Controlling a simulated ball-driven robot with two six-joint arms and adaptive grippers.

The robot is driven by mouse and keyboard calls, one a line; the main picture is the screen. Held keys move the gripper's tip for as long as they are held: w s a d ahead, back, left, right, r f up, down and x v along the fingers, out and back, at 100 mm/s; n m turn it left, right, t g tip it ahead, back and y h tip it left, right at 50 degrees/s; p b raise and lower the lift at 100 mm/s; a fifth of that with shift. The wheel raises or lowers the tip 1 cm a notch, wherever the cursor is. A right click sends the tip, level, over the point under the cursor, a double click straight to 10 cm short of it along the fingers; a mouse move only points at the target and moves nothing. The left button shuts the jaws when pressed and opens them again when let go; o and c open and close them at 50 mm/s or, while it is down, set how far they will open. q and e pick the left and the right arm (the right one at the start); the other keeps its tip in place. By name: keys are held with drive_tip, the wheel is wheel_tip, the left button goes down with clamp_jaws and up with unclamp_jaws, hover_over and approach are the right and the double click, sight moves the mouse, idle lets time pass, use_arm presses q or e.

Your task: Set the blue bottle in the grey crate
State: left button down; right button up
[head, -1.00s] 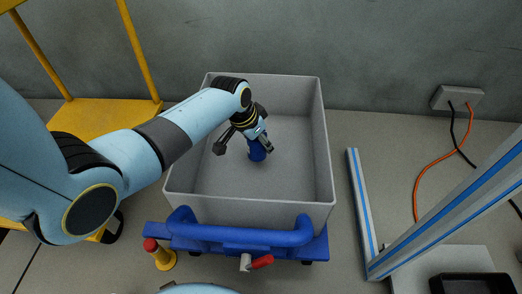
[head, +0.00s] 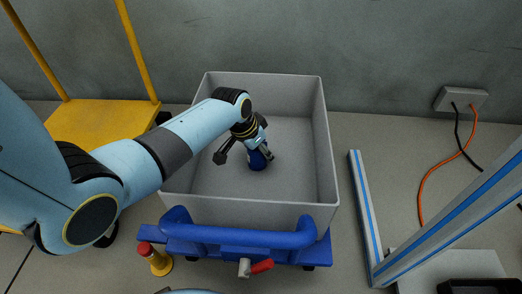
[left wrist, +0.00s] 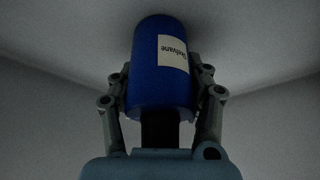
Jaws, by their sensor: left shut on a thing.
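The blue bottle (head: 257,161) is inside the walls of the grey crate (head: 301,165), near its middle. In the left wrist view the bottle (left wrist: 160,70) shows a white label with dark print, between the two fingers. My left gripper (head: 253,150) reaches down into the crate and is shut on the bottle; it also shows in the left wrist view (left wrist: 160,100). I cannot tell whether the bottle's base touches the crate floor. My right gripper is not in view.
The crate stands on a blue trolley (head: 240,236) with a red-handled part (head: 261,266) in front. A yellow post with a red top (head: 155,260) stands front left. A yellow cart (head: 95,121) is at left. A blue-striped metal frame (head: 450,215) stands at right.

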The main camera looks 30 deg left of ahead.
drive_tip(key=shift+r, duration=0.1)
use_arm(q)
drive_tip(key=c, duration=0.6)
unclamp_jaws()
drive_tip(key=shift+f, duration=0.1)
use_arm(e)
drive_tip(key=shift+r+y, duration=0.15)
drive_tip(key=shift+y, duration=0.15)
